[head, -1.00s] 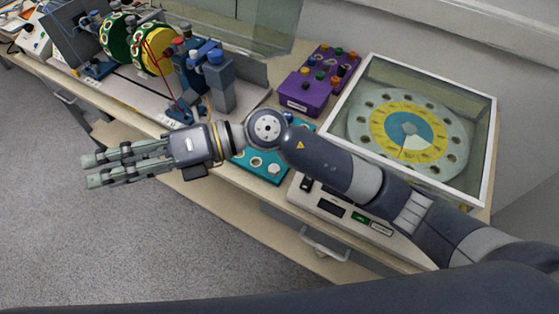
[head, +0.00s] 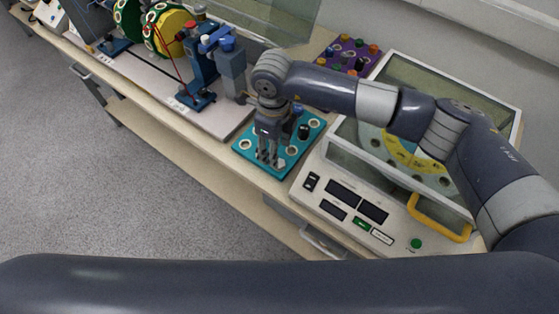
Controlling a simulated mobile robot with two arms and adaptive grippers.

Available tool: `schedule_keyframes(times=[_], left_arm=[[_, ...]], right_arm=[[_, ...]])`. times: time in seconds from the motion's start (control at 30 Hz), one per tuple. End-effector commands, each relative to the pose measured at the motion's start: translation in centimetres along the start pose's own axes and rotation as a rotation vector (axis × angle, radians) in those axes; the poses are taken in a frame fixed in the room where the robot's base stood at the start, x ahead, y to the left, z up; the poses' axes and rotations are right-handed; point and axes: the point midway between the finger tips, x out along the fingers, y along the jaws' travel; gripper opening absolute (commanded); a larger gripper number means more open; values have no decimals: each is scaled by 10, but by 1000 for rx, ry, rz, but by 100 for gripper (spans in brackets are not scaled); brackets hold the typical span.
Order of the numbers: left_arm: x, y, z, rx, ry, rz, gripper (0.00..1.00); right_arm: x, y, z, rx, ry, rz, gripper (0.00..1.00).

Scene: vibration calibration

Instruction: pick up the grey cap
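My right gripper (head: 267,158) points down over the front left part of the teal board (head: 295,152). Its fingers look a little apart. A small pale grey piece (head: 281,163) shows close beside the fingertips; it may be the grey cap, but it is too small and partly covered to be sure. I cannot tell whether the fingers touch it. A black piece (head: 303,131) stands on the board to the right of the gripper. My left gripper is out of view.
A white control box (head: 345,200) with a glass-lidded dial (head: 400,150) and a yellow handle (head: 440,222) stands to the right. A blue clamp stand (head: 205,70) is at the left. A purple board (head: 350,52) with coloured caps lies behind.

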Motion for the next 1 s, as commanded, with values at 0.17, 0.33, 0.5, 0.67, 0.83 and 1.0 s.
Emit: schedule_keyframes(times=[0.17,0.33,0.5,0.67,0.83,1.0], left_arm=[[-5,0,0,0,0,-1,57],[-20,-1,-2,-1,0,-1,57],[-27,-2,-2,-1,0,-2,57],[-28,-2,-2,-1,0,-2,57],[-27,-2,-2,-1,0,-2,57],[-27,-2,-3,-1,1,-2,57]], right_arm=[[13,0,0,0,0,1,49],[30,-2,-3,2,2,4,49],[55,-4,-3,-1,-1,3,49],[64,-4,-3,-1,-2,2,49],[65,-5,-3,-2,-2,2,49],[64,-5,-3,-1,-3,2,30]])
